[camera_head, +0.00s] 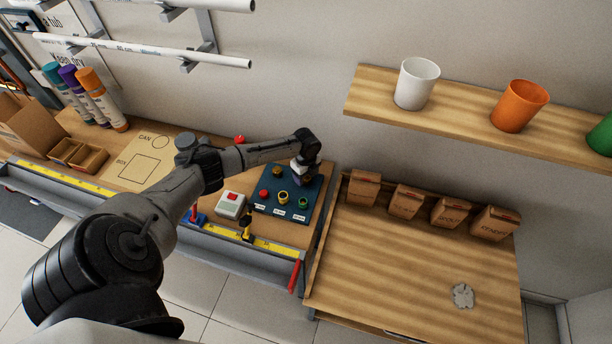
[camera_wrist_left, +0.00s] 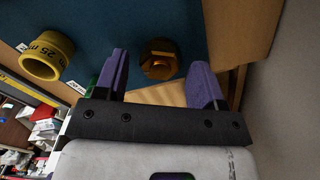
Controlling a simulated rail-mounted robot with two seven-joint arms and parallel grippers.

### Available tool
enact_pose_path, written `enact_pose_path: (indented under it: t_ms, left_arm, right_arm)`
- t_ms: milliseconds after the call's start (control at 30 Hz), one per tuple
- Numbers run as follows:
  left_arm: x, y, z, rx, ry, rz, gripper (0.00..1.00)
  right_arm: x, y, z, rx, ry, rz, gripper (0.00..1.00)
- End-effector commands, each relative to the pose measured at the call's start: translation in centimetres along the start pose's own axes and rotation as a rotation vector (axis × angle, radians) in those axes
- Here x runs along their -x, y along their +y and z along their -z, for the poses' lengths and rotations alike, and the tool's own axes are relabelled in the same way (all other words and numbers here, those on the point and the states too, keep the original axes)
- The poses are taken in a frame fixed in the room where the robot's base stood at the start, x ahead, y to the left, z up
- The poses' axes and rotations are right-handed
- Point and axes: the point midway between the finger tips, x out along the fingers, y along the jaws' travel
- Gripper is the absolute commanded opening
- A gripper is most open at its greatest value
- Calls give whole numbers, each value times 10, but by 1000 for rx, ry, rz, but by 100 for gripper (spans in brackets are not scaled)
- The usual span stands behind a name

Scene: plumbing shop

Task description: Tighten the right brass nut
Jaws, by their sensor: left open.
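A dark blue board (camera_head: 269,208) lies on the workbench and carries the fittings. One brass nut (camera_head: 278,171) shows at its back left in the head view. My left gripper (camera_head: 301,178) is over the board's back right corner and hides what is under it there. In the left wrist view a brass hex nut (camera_wrist_left: 159,58) sits on the board, in the gap between the open purple fingers of my left gripper (camera_wrist_left: 161,72). Neither finger visibly touches it; the height gap is hard to judge. My right gripper is not in view.
A yellow ring (camera_head: 283,197), a red fitting (camera_head: 264,194) and a green fitting (camera_head: 303,203) stand at the board's front. A wooden table (camera_head: 400,265) with small cartons stands to the right.

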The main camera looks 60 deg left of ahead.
Motion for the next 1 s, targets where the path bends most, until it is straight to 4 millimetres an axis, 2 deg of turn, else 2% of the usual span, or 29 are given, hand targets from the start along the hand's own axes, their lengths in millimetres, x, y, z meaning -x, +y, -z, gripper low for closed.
enact_pose_path:
  t_ms: [400, 600, 800, 1000]
  left_arm:
    - [81, 0, -1, -3, -3, 4, 63]
    - [110, 0, -1, -2, -2, 3, 63]
    - [125, 0, 0, -1, -1, 1, 63]
    - [129, 0, 0, -2, -1, 1, 63]
  right_arm:
    - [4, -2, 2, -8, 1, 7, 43]
    - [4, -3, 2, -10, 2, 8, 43]
    - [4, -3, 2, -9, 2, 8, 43]
    - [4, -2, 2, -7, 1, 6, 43]
